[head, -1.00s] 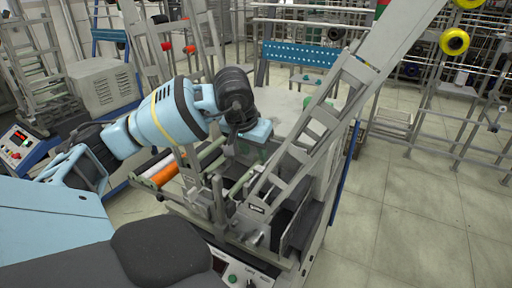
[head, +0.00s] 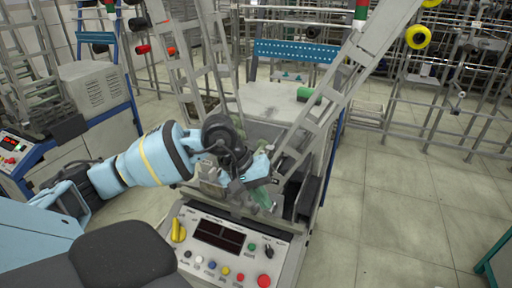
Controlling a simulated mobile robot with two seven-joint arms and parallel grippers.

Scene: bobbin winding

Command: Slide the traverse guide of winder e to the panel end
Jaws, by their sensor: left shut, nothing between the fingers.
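The winder in front of me stands in the middle of the head view, with its grey ladder frame (head: 318,112) leaning up to the right and its control panel (head: 222,243) at the near end. I cannot read a letter on it. My left gripper (head: 262,196) is shut and empty, pointing down at the winder's mechanism just behind the panel. The traverse guide cannot be told apart there; my gripper and wrist hide much of that area. I cannot tell whether the fingers touch it. My right gripper is out of view.
A green block (head: 304,93) sits on the winder's pale top (head: 268,101). Another machine with a control box (head: 14,146) stands at the left. A blue perforated board (head: 295,51) and metal racks are behind. Tiled floor (head: 400,215) is clear at the right.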

